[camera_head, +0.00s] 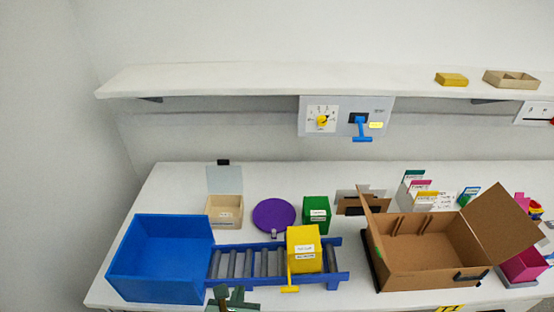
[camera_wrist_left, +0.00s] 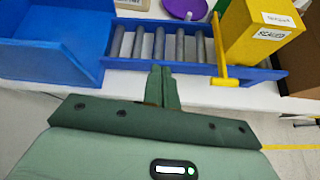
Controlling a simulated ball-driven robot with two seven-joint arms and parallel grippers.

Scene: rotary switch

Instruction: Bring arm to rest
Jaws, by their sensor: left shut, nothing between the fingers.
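My left gripper (camera_head: 232,297) shows at the bottom edge of the head view, in front of the table's front edge. In the left wrist view its two green fingers (camera_wrist_left: 162,86) are together with nothing between them. They point at the front rail of the blue roller conveyor (camera_wrist_left: 190,65); I cannot tell whether they touch it. The rotary switch (camera_head: 323,120), with a yellow knob on a white dial, is on a grey wall panel beside a blue lever (camera_head: 361,128). My right gripper is not in view.
A blue bin (camera_head: 160,258) stands left of the conveyor (camera_head: 245,264). A yellow box with a handle (camera_head: 303,249) sits on the conveyor's right part. An open cardboard box (camera_head: 430,256) stands to the right. A purple disc (camera_head: 273,214) and green box (camera_head: 316,213) lie behind. A shelf (camera_head: 300,78) spans above.

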